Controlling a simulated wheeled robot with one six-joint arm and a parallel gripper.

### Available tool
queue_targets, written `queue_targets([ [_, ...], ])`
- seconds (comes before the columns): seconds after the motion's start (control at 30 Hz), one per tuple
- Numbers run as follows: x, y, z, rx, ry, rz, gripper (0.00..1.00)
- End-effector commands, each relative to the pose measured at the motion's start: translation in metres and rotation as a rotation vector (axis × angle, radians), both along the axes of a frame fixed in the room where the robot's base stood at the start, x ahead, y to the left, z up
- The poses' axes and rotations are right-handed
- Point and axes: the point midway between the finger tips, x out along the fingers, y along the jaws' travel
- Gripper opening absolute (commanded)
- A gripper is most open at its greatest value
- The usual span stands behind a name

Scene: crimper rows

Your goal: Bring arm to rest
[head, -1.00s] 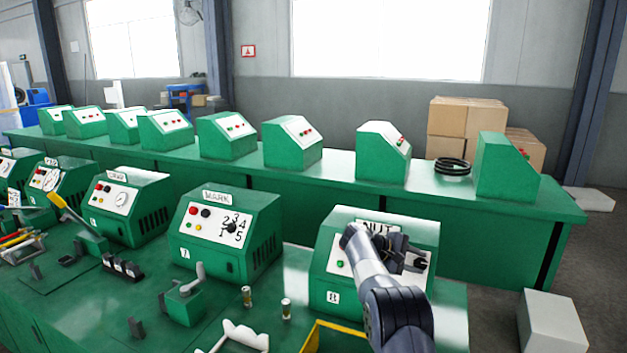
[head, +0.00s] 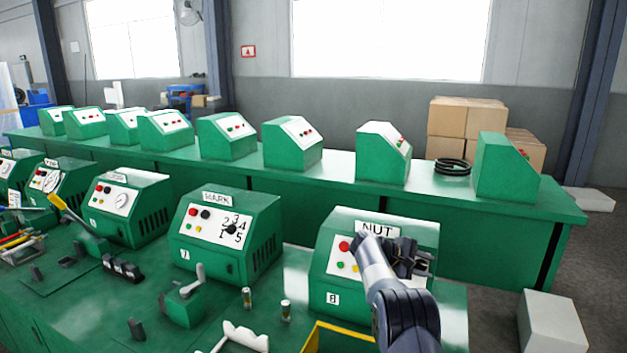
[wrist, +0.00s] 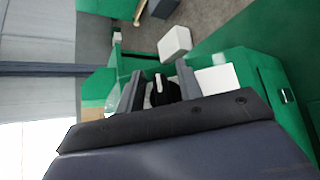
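My gripper (head: 418,262) is in front of the white panel of the green NUT machine (head: 322,285), numbered 8, at the front right. In the wrist view its two grey fingers (wrist: 159,88) are apart. A black knob with a white pointer (wrist: 159,84) shows between them. I cannot tell whether the fingers touch it. In the head view my gripper hides the right part of the panel; the NUT label, a red button and smaller buttons show at its left.
The MARK machine (head: 262,240) stands to the left. A yellow bin (head: 325,338) and two small cylinders (head: 286,310) are on the front bench. Behind is a second green bench (head: 330,180) with a row of machines and a black coil (head: 453,167). A white box (head: 552,325) stands at right.

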Motion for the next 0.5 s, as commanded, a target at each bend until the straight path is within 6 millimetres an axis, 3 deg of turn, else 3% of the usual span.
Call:
queue_targets([
  [0.5, 0.0014, 0.0040, -0.0001, -0.252, 0.107, 0.257, 0.35],
])
